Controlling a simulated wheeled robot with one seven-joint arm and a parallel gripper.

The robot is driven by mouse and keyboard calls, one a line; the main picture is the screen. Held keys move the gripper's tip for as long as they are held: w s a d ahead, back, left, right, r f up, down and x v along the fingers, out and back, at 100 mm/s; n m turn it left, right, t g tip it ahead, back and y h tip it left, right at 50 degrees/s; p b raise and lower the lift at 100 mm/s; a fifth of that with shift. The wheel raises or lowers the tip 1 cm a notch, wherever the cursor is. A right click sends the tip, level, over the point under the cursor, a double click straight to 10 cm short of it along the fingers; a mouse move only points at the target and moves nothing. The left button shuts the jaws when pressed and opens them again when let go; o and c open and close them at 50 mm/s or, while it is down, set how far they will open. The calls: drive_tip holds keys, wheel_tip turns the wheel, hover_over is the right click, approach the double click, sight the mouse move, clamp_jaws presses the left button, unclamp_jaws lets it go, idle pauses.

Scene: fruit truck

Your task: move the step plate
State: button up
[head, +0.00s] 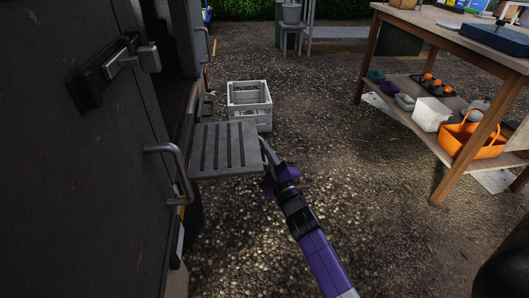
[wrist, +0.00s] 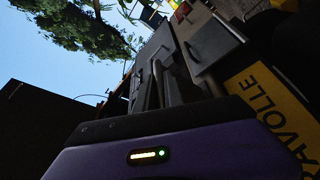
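The step plate (head: 224,150) is a flat grey slatted plate that juts out to the right from the truck's side, low above the gravel. My gripper (head: 264,147) is at the plate's right edge, with its fingers pointing up and to the left in the head view. I cannot tell whether the fingers touch the plate. In the wrist view the dark fingers (wrist: 150,86) stand close together against a dark background. Whether anything is between them is unclear there, and I cannot make out the plate surely in that view.
A dark truck door (head: 75,150) with a grab handle (head: 170,172) fills the left. A pale crate (head: 250,117) stands just behind the plate. A wooden table (head: 455,35) stands at the right, with an orange basket (head: 473,140) on its lower shelf. Gravel between is clear.

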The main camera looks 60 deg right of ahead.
drive_tip(key=o, duration=0.4)
drive_tip(key=v, duration=0.7)
drive_tip(key=shift+s+a+p, duration=0.2)
drive_tip(key=shift+s+p, duration=0.15)
